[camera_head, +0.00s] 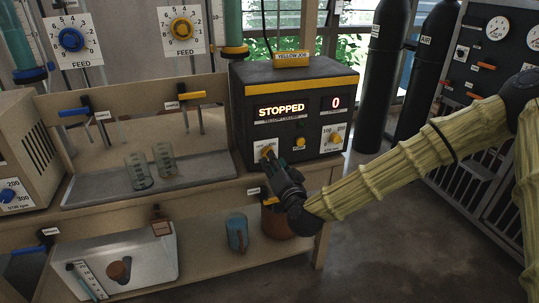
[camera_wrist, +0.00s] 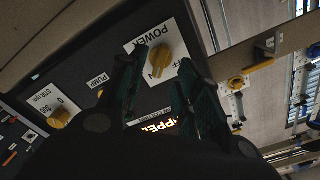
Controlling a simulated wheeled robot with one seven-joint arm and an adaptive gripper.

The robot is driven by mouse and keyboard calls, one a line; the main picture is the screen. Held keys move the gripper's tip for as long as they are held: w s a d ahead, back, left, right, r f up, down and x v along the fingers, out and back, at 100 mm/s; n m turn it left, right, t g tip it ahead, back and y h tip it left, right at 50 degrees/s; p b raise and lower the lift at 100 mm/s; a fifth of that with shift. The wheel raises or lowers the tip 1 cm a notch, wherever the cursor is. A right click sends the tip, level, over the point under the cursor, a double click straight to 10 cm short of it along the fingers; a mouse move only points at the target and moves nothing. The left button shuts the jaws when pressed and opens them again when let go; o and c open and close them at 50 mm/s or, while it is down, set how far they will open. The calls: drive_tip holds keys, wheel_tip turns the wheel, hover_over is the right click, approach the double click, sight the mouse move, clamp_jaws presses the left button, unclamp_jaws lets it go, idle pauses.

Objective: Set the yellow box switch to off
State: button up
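The yellow box (camera_head: 245,110) is a black unit with yellow bands on the bench. Its display (camera_head: 281,108) reads "STOPPED". Its yellow POWER knob (camera_head: 267,152) sits low on the left of the front panel; it also shows in the wrist view (camera_wrist: 160,58) on a white label. Part of the word OFF shows beside it; the knob's exact setting is hard to tell. My gripper (camera_head: 276,161) is at the front of this knob. In the wrist view my gripper (camera_wrist: 160,66) is open, one finger each side of the knob; contact cannot be told.
On the same panel are a yellow PUMP button (camera_head: 300,143) and a yellow stir knob (camera_head: 336,138). Two glass beakers (camera_head: 151,165) stand on the tray to the left. A blue cup (camera_head: 237,232) is on the lower shelf. Black gas cylinders (camera_head: 386,60) stand at the right.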

drive_tip(key=shift+x, duration=1.9)
drive_tip(key=shift+w, duration=0.1)
drive_tip(key=shift+w+a, duration=0.15)
drive_tip(key=shift+w, duration=0.15)
clamp_jaws()
